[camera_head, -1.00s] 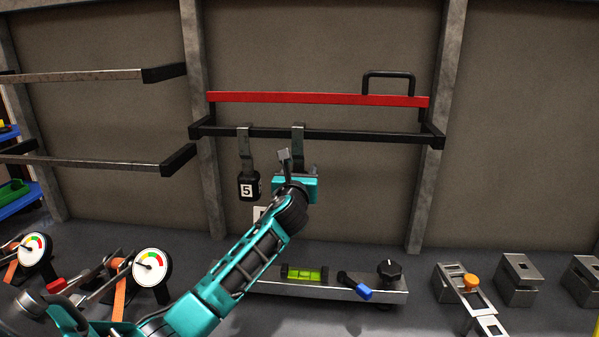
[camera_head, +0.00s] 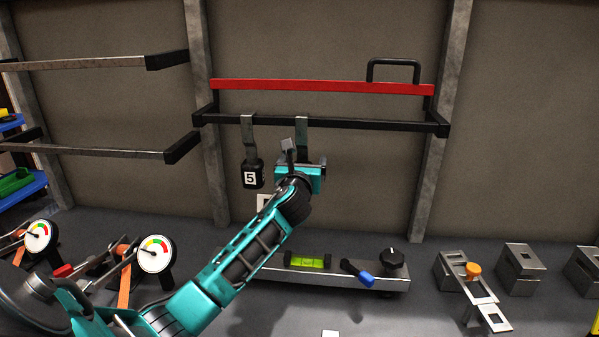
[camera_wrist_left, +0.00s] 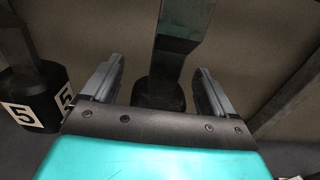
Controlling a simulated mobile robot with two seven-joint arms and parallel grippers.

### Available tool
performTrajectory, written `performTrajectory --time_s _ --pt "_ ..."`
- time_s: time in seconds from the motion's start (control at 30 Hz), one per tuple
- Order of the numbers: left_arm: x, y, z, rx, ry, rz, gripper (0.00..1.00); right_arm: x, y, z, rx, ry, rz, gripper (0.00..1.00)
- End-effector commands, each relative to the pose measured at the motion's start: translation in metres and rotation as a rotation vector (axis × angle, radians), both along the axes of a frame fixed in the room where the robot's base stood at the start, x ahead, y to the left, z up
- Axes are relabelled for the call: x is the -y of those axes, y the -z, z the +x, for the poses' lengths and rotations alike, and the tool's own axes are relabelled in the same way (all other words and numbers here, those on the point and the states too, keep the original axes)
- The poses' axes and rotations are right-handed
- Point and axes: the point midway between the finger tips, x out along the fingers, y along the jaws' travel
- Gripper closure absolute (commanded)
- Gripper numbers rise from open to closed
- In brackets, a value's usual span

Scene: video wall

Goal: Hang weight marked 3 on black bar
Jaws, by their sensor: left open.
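The black bar (camera_head: 380,127) runs across the wall frame below a red bar. A weight marked 5 (camera_head: 252,176) hangs from it by a grey hook. To its right a second grey hook (camera_head: 302,132) reaches up to the black bar; my arm hides its lower part. In the left wrist view, this second hook (camera_wrist_left: 178,45) leads to a dark weight body (camera_wrist_left: 158,95) between the fingers, with no number showing. My left gripper (camera_head: 304,165) is open around it, with gaps on both sides (camera_wrist_left: 158,85). The 5 weight (camera_wrist_left: 35,95) stands left of the fingers. My right gripper is out of view.
A red bar (camera_head: 320,88) with a black handle (camera_head: 393,65) sits above. On the bench are dial gauges (camera_head: 155,253), a metal base with a green level (camera_head: 307,261) and black knob (camera_head: 393,258), and metal blocks (camera_head: 520,270). The black bar's right half is free.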

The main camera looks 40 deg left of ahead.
Motion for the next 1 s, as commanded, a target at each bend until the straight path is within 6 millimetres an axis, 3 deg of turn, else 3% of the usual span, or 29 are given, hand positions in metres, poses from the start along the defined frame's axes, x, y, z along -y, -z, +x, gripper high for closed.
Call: performTrajectory --time_s 0.6,1.0 --pt "0.057 -0.003 -0.092 0.005 0.004 0.003 0.13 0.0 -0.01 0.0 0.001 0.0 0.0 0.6" --pt "0.063 -0.004 -0.104 0.007 0.002 0.003 0.13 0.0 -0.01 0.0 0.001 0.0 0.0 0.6"
